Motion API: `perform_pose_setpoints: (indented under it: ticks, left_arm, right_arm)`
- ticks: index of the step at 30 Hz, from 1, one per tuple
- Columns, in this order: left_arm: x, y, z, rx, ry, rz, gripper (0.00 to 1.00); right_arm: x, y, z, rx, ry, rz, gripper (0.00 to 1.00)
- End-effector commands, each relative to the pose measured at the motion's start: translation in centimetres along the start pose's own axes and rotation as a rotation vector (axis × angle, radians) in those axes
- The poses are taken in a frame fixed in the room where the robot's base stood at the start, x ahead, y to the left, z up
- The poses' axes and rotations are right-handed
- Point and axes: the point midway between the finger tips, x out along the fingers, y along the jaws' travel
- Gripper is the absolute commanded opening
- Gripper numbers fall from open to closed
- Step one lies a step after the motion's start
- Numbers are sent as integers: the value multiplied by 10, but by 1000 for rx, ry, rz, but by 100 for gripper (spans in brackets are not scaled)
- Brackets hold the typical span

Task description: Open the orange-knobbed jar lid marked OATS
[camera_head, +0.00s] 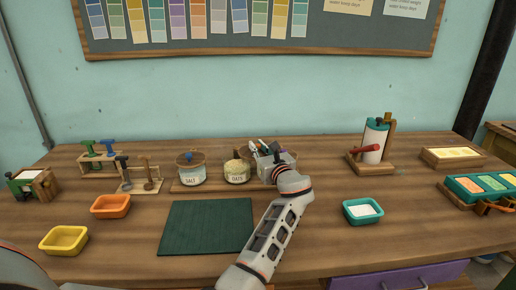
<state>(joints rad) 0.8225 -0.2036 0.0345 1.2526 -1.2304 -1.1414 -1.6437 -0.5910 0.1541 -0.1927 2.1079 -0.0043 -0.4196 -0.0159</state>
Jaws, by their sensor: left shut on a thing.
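The OATS jar (237,175) is a small pale jar with a label, standing at the back middle of the table. Its top looks yellowish tan; I cannot make out an orange knob. My left gripper (262,152) is just right of the jar's top, its arm reaching up from the bottom of the view. It is shut on what seems to be the OATS lid, small and partly hidden by the fingers. Whether the lid is clear of the jar is too small to tell. My right gripper is not in view.
The SALT jar (191,172) with a blue knob stands left of the OATS jar. A dark green mat (205,228) lies in front. A teal tray (362,211) is to the right, orange (110,207) and yellow (64,240) trays left.

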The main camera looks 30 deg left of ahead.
Motion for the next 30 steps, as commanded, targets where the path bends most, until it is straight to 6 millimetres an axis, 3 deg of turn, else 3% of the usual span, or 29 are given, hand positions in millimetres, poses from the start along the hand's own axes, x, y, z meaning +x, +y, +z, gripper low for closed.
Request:
perform_pose_setpoints:
  ticks: [1, 3, 16, 30]
  left_arm:
    - [0, 0, 1, -1, -1, 0, 16]
    - [0, 0, 1, -1, -1, 0, 31]
    - [0, 0, 7, -2, -2, 0, 31]
    - [0, 0, 85, -3, -2, 0, 31]
  right_arm:
    - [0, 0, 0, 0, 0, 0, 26]
    - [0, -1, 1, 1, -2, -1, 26]
    - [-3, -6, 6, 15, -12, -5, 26]
    - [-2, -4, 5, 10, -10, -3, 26]
